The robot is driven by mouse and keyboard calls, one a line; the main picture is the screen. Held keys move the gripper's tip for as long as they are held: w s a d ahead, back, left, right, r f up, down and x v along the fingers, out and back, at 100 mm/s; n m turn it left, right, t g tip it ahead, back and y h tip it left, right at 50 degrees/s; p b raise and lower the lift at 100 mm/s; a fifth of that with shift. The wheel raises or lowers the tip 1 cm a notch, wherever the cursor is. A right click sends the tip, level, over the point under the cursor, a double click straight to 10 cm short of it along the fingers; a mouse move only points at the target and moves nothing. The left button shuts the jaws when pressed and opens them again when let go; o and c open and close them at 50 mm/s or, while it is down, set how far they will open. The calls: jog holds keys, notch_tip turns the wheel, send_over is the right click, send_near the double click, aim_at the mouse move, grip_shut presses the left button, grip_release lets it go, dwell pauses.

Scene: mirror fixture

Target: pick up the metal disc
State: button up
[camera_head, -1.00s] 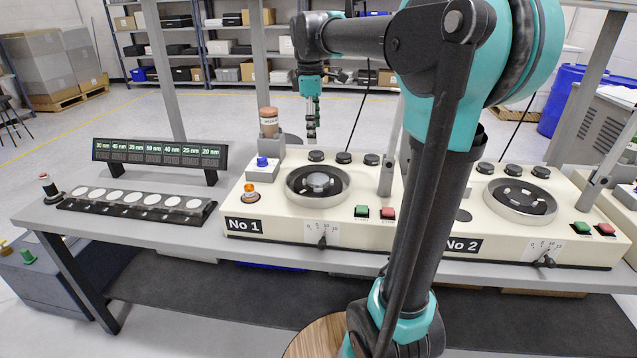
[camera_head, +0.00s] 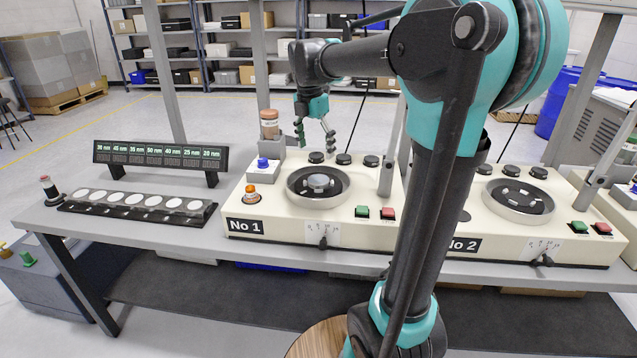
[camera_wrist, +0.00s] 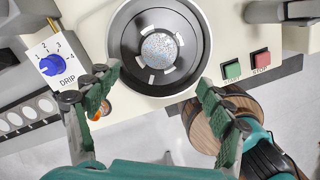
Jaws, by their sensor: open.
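A round grey metal disc (camera_head: 319,182) sits in the middle of the dark ring-walled bowl (camera_head: 294,195) on the No 1 machine (camera_head: 275,222). In the wrist view the disc (camera_wrist: 160,48) looks speckled and shiny, with white blocks around it in the bowl. My gripper (camera_head: 315,141) is open and empty, above and behind the bowl in the head view. In the wrist view its green ridged fingers (camera_wrist: 158,80) are wide apart, with the disc farther up the picture, between their lines. Nothing hides the disc.
A knob box marked DRIP (camera_wrist: 57,62) stands left of the bowl. Green (camera_head: 362,211) and red (camera_head: 387,213) buttons and an upright post (camera_head: 386,178) are to its right. A dark tray (camera_head: 82,208) with several white discs lies left. The No 2 machine (camera_head: 500,243) stands right.

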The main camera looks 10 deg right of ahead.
aim_at(318, 180)
jog(key=f, duration=0.6)
jog(key=d+f, duration=0.1)
jog(key=f, duration=0.3)
jog(key=shift+w, duration=0.4)
jog(key=c, duration=1.2)
